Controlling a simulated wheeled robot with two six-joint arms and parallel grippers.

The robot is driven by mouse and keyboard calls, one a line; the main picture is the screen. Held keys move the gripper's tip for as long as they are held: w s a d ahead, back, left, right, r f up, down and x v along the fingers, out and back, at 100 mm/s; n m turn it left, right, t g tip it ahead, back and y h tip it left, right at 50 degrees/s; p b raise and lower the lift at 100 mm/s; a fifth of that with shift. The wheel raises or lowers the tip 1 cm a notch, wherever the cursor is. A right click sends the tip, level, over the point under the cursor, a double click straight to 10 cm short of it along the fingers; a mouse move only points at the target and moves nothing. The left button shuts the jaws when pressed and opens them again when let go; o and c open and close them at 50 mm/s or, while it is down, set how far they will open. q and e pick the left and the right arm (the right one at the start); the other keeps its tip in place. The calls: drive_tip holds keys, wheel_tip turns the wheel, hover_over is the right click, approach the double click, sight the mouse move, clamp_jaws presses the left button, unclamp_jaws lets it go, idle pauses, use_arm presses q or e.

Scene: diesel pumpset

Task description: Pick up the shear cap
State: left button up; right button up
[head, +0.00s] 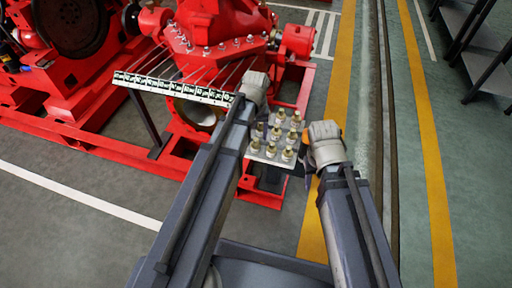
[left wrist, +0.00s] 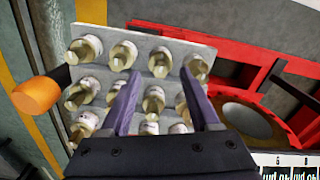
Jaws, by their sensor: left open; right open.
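Several pale shear caps with brass-coloured ends (head: 271,133) stand in rows on a light metal plate (head: 262,157), between my two arms in the head view. In the left wrist view the caps (left wrist: 153,100) and the plate (left wrist: 205,49) fill the middle. My left gripper (left wrist: 159,74) is open, its two purple fingers apart over the caps. One cap shows between the fingers, but I cannot tell whether they touch it. In the head view my left forearm largely hides that gripper. My right gripper (head: 304,160) is open and small, just right of the plate.
A red pumpset (head: 215,30) stands behind and to the left, on a red frame (head: 75,135). A white strip of labelled tags (head: 172,87) hangs in front of it, left of my left arm. Open floor with yellow lines (head: 436,190) lies to the right; dark shelving (head: 485,55) stands beyond.

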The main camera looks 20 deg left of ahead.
sight(256, 140)
use_arm(q)
wheel_tip(256, 140, down, 5)
drive_tip(key=b, duration=0.5)
drive_tip(key=shift+w+f, duration=0.1)
drive_tip(key=shift+f, duration=0.05)
drive_tip(key=shift+c, duration=0.3)
clamp_jaws()
